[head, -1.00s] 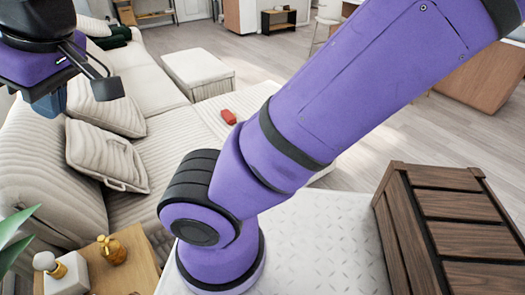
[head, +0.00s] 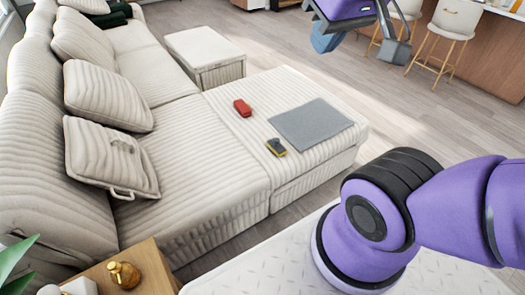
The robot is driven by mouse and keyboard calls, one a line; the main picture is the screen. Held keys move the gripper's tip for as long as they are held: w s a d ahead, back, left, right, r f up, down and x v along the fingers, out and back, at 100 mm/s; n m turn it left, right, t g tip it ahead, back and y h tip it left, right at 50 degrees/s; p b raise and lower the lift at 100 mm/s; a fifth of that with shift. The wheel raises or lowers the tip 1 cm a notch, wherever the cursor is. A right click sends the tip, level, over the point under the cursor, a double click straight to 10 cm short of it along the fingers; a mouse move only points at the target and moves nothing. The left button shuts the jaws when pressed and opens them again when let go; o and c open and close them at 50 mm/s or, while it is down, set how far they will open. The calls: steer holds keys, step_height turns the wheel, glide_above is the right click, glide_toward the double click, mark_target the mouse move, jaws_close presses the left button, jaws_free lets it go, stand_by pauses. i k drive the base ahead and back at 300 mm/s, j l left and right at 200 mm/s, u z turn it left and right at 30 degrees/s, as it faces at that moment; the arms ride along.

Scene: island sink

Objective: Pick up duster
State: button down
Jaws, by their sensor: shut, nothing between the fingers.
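A small yellow and dark block (head: 276,147), which looks like the duster though I cannot be certain, lies on the chaise part of the striped cream sofa (head: 225,165). A small red object (head: 242,107) lies behind it to the left. A flat grey sheet (head: 310,125) lies just to its right. My gripper (head: 394,51) is at the top of the head view, raised, shut and empty, to the right of and well apart from these things. Its upper part is cut off by the picture's edge.
Cushions (head: 108,155) line the sofa back. An ottoman (head: 204,55) stands behind the chaise. A wooden side table (head: 132,272) with a gold ornament (head: 123,275) is at the lower left. Stools (head: 452,30) stand at the upper right. The wooden floor right of the chaise is clear.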

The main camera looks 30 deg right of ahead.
mark_target(276, 144)
steer(key=j+z, duration=0.1)
steer(key=z, duration=0.65)
steer(key=i+u, duration=0.1)
steer(key=u, duration=0.3)
steer(key=l+u, duration=0.1)
steer(key=u, duration=0.3)
steer(key=i+l+u, duration=0.15)
steer(key=u, duration=0.25)
steer(key=l+u, duration=0.1)
steer(key=u, duration=0.3)
steer(key=j+u, duration=0.4)
steer(key=z, duration=2)
steer(key=i+l+z, duration=0.1)
steer(key=i, duration=0.35)
